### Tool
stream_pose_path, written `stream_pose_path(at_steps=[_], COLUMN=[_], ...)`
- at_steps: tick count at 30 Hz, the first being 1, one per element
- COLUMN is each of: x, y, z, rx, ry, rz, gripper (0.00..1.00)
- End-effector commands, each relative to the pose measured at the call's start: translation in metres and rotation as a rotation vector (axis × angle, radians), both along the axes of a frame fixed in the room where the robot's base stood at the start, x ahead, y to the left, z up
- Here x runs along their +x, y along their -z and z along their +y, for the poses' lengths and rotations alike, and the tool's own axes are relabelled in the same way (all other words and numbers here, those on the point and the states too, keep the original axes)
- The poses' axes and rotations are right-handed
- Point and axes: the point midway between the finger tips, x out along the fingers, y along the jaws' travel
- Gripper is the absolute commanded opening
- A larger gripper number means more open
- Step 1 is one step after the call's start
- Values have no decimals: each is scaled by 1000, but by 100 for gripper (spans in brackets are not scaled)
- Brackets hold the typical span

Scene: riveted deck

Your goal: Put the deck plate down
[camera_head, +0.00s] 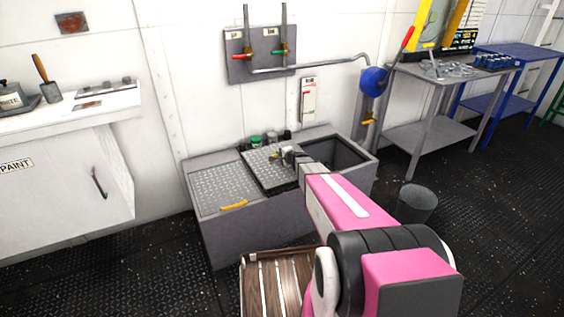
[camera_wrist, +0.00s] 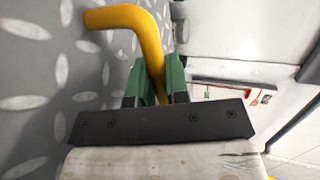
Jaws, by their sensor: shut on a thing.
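The deck plate (camera_head: 262,176) is a grey tread-patterned square at the middle of the grey bin's top. In the wrist view its raised-pattern surface (camera_wrist: 35,90) fills the left side. My gripper (camera_head: 282,155) is over the plate. In the wrist view its green fingers (camera_wrist: 157,82) are shut on the plate's yellow bent handle (camera_wrist: 125,17). A dark edge shows under the plate in the head view; I cannot tell whether it rests on the bin or hangs just above it. My arm hides part of the bin's front right.
The grey bin (camera_head: 250,235) has a second tread plate (camera_head: 222,187) with a yellow handle on its left and a dark open compartment (camera_head: 340,153) on its right. Small jars (camera_head: 270,138) stand behind. A wooden slatted crate (camera_head: 275,285) and a bucket (camera_head: 417,203) are near my arm.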

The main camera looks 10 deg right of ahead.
Motion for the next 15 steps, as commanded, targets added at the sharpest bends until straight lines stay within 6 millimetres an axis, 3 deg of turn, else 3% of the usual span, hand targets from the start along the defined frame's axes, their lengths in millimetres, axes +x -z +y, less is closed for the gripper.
stream_pose_path(at_steps=[3,8,15], x=[13,15,15], y=[8,13,41], z=[-8,-10,-10], rx=[3,2,4], ry=[0,-1,-1], rz=[-1,-1,0], gripper=[0,0,0])
